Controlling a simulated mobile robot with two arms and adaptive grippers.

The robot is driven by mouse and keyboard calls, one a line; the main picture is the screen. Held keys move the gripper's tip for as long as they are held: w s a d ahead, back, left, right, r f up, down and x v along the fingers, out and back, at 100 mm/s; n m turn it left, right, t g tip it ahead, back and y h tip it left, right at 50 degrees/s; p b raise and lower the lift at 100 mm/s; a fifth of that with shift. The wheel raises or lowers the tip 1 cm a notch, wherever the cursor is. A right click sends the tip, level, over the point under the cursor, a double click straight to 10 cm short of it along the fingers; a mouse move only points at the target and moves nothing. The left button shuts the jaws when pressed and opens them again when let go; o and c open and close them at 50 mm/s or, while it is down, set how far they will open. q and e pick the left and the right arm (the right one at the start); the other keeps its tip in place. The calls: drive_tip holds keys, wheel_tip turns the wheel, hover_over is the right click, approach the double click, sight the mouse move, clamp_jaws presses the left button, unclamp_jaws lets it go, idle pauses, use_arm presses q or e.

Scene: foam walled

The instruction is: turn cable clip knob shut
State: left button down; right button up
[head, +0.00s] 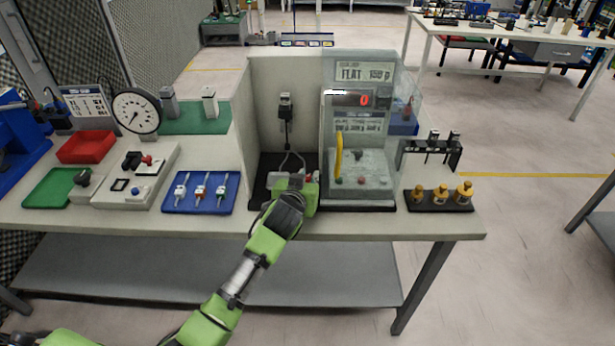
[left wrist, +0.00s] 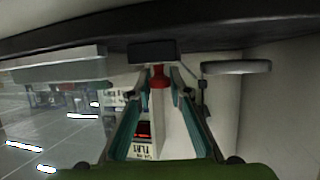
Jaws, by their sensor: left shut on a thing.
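My left gripper (head: 297,180) is at the front of the pale walled booth (head: 258,85), over its dark base, and hides what it holds there. In the left wrist view, a small red knob (left wrist: 158,77) sits between the two fingertips, under a dark block (left wrist: 153,52). The left gripper (left wrist: 158,72) is shut on this knob. The knob's turn angle cannot be told. A dark plug-like piece with a cable (head: 286,107) is on the booth's back wall, and its cable runs down behind the gripper. The right gripper is not in view.
A clear-shielded test machine (head: 357,150) with a yellow lever (head: 339,155) stands close right of the gripper. Brass weights (head: 441,197) sit farther right. A blue tray (head: 201,207) with several small tools and a round dial gauge (head: 136,111) are to the left.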

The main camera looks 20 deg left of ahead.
use_arm(q)
drive_tip(key=shift+r+m+h+p, duration=0.2)
drive_tip(key=shift+m+h+p, duration=0.5)
drive_tip(key=shift+h+p, duration=0.4)
drive_tip(key=shift+f+m+h+p, duration=0.15)
drive_tip(key=shift+m+h+p, duration=0.45)
drive_tip(key=shift+m+h, duration=0.1)
drive_tip(key=c, duration=2.1)
unclamp_jaws()
drive_tip(key=shift+c, duration=0.2)
